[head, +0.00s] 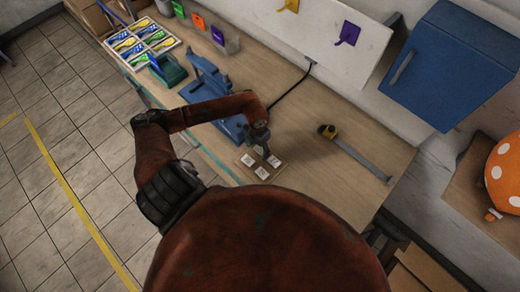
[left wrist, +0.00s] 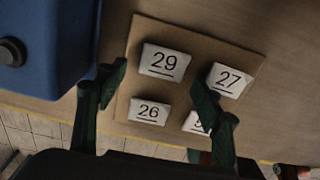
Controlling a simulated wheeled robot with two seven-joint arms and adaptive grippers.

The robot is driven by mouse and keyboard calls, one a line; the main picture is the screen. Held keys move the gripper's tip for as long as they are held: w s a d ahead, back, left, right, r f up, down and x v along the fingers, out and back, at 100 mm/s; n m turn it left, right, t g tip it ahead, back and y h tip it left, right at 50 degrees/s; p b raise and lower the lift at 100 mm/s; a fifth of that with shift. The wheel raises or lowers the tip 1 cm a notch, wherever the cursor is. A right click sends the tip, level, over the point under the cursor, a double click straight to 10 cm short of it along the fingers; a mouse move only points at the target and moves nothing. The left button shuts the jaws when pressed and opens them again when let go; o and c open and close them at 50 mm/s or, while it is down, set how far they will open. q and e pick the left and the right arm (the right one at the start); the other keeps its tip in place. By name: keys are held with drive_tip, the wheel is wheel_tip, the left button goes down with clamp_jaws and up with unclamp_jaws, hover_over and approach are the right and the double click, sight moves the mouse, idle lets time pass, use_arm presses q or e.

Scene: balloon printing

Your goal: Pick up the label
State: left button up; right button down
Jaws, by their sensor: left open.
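Several white labels lie on a brown board on the bench. In the left wrist view, label 29 (left wrist: 165,62), label 27 (left wrist: 229,79) and label 26 (left wrist: 149,111) can be read; another label (left wrist: 194,122) is partly hidden by a finger. The board (left wrist: 182,92) lies flat. In the head view my left gripper (head: 265,152) is above the board, close to the labels (head: 262,173). Its two dark green fingers are apart and empty, with the labels below and between them in the left wrist view. My right gripper is not visible.
A blue press-like machine (head: 207,82) stands left of the board and appears at the left wrist view's upper left. A caliper-like tool (head: 362,158) lies to the right. A tray of colored packets (head: 141,42) is at the far left. The bench right of the board is mostly clear.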

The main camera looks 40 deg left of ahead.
use_arm(q)
drive_tip(key=shift+f, duration=0.15)
drive_tip(key=shift+c, duration=0.5)
drive_tip(key=c, duration=0.7)
